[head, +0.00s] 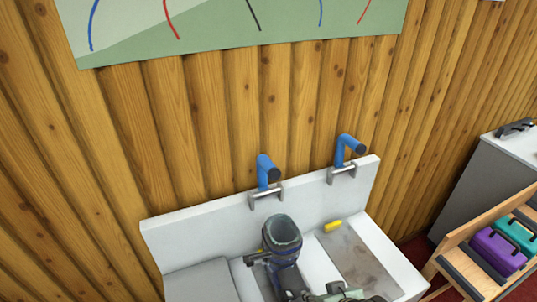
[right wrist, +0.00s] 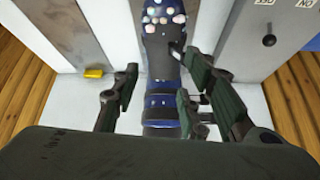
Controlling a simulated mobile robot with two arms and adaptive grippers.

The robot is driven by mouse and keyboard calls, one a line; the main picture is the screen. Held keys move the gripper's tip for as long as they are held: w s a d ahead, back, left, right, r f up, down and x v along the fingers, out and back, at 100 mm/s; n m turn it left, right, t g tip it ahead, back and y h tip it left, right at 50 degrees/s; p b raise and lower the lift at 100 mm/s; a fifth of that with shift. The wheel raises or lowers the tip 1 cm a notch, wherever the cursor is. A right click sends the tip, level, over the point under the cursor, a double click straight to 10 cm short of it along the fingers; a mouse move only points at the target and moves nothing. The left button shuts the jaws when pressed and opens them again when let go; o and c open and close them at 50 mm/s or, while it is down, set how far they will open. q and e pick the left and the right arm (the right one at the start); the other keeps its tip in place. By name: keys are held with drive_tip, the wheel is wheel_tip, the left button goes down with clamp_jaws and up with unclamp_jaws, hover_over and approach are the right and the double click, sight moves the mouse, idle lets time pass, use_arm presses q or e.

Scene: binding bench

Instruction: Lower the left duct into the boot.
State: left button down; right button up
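The left duct (head: 264,168) is a blue elbow tube with a dark end, raised on a metal bracket on the bench's back panel. The boot (head: 283,232), grey and dark blue with an open top, stands in front of and below it, apart from it. My right gripper (head: 298,275) is at the boot, partly cut off by the frame. In the right wrist view, the boot (right wrist: 163,60) lies between the spread fingers of my right gripper (right wrist: 155,72). A gap shows on the left finger's side; contact on the other side is unclear. My left gripper is not in view.
A second blue duct (head: 347,150) stands up on its bracket to the right. A small yellow block (head: 333,225) lies on the white bench (head: 180,236), right of the boot. A wooden rack (head: 462,240) with purple and teal boxes stands at the far right.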

sight(268, 164)
drive_tip(key=w+a+r+t, duration=0.1)
drive_tip(key=w+r, duration=0.3)
drive_tip(key=w, duration=0.1)
drive_tip(key=w+a+r+t+y, duration=0.1)
drive_tip(key=w+a+r, duration=0.1)
drive_tip(key=w+r, duration=0.2)
drive_tip(key=w+a+r+t+y, duration=0.1)
drive_tip(key=w+a+r+t, duration=0.1)
drive_tip(key=w+r, duration=0.2)
drive_tip(key=shift+w+a+r+p, duration=0.1)
drive_tip(key=shift+w+a+p, duration=0.05)
drive_tip(key=shift+w, duration=0.6)
drive_tip(key=shift+w+a+r+p, duration=0.1)
drive_tip(key=shift+w+p, duration=0.05)
drive_tip(key=shift+w, duration=0.55)
drive_tip(key=w+r, duration=0.3)
drive_tip(key=w+a+r+t+y, duration=0.1)
drive_tip(key=w+r, duration=0.2)
drive_tip(key=w, duration=0.1)
drive_tip(key=w+a+r+t, duration=0.1)
drive_tip(key=w+r, duration=0.2)
drive_tip(key=shift+w+a+r+y, duration=0.15)
drive_tip(key=shift+w+r+y, duration=0.1)
drive_tip(key=shift+w+y, duration=0.05)
drive_tip(key=shift+w+a, duration=0.15)
drive_tip(key=shift+w, duration=0.2)
drive_tip(key=shift+p+x, duration=1.25)
drive_tip(key=shift+x, duration=2.2)
drive_tip(key=shift+c, duration=0.2)
clamp_jaws()
